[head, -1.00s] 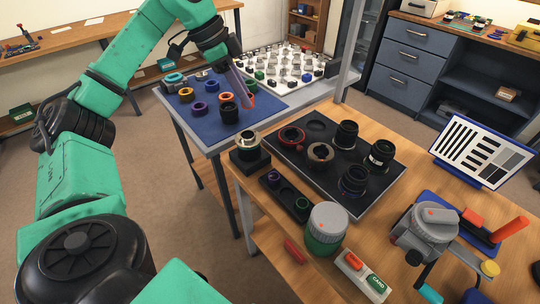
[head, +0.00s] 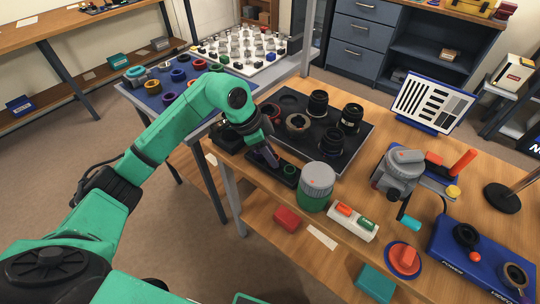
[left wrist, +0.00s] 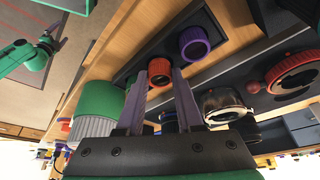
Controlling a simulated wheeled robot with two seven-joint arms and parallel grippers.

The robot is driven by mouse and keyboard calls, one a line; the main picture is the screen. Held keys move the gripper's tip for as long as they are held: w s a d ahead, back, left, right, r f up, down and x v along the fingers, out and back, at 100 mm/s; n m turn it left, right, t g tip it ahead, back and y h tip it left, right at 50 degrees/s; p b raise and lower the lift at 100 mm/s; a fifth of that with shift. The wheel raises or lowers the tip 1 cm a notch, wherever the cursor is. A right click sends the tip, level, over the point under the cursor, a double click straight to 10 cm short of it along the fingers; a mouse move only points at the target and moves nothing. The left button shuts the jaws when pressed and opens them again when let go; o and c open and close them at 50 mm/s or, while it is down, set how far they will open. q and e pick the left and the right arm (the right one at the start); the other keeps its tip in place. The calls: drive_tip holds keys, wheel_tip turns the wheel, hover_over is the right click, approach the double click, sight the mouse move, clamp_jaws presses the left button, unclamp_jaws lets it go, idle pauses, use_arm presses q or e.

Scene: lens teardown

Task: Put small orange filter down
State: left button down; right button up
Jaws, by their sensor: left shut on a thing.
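The small orange filter (left wrist: 160,71) is a short orange ring with a dark centre. My left gripper (left wrist: 160,74) is shut on it, one finger on each side. In the left wrist view it is at the small black slotted tray (left wrist: 222,32), beside a purple ring (left wrist: 194,42). I cannot tell whether the filter touches the slot. In the head view my left gripper (head: 268,156) points down over this tray (head: 285,183), and the filter is hidden. A green ring (head: 289,169) sits in the tray. A green arm of mine shows small in the left wrist view; its gripper is unclear.
A green jar with a grey lid (head: 316,186) stands close to the small tray. Behind it, a large black tray (head: 352,165) holds several lens parts. A blue mat (head: 150,98) with coloured rings lies on the other table.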

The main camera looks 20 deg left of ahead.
use_arm(q)
drive_tip(key=shift+f, duration=0.5)
drive_tip(key=c, duration=0.6)
unclamp_jaws()
drive_tip(key=shift+w, duration=0.1)
drive_tip(key=shift+o, duration=0.2)
drive_tip(key=shift+r, duration=0.1)
drive_tip(key=v, duration=1.2)
drive_tip(key=shift+a, duration=0.1)
